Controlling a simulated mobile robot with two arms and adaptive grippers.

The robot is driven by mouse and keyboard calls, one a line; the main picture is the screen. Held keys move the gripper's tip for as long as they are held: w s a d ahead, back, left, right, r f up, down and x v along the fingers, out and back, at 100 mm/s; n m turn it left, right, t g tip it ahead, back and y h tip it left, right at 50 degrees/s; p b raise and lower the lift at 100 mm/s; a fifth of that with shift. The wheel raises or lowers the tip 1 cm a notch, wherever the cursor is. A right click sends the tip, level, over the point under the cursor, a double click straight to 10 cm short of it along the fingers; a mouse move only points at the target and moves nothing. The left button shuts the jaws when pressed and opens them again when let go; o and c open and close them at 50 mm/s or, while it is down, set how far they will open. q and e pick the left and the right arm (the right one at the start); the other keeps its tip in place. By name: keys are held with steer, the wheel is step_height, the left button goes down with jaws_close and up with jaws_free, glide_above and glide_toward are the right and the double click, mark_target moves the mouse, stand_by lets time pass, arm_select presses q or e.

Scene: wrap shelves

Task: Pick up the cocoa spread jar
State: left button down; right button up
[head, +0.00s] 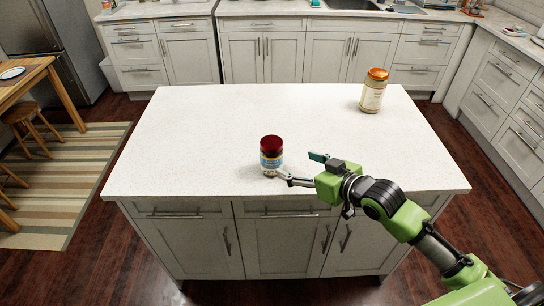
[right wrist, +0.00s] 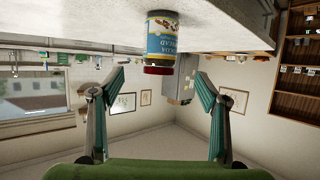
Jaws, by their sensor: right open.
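The cocoa spread jar (head: 271,153) stands upright on the white island top, near its front edge and left of my right gripper. It has a dark red lid and a blue and pale yellow label. My right gripper (head: 296,166) is open, low over the counter, with its fingers pointing left towards the jar. In the right wrist view, which is upside down, the jar (right wrist: 161,40) hangs at the top middle, ahead of and between the open fingers (right wrist: 160,78). The fingers are not closed on it. My left gripper is not in view.
The island top (head: 210,130) is mostly clear. A second jar (head: 373,92) with an orange lid and pale label stands at its back right. Cabinets and counters (head: 310,50) line the back and right. A wooden table (head: 30,72) and stool are at the left.

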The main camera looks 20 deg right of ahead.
mark_target(278, 155)
steer(key=x, duration=0.4)
steer(key=p+x, duration=0.1)
steer(key=x, duration=0.3)
steer(key=shift+w+r, duration=0.15)
steer(key=shift+r, duration=0.05)
steer(key=shift+w+a+p, duration=0.3)
steer(key=shift+w+p, duration=0.25)
steer(key=shift+p, duration=0.1)
steer(key=shift+p+x, duration=0.55)
steer(key=shift+x, duration=1.55)
steer(key=shift+s+d+f, duration=0.1)
steer(key=shift+d, duration=0.05)
steer(key=shift+c, duration=0.3)
steer(key=c, duration=1.7)
steer(key=shift+r, duration=0.3)
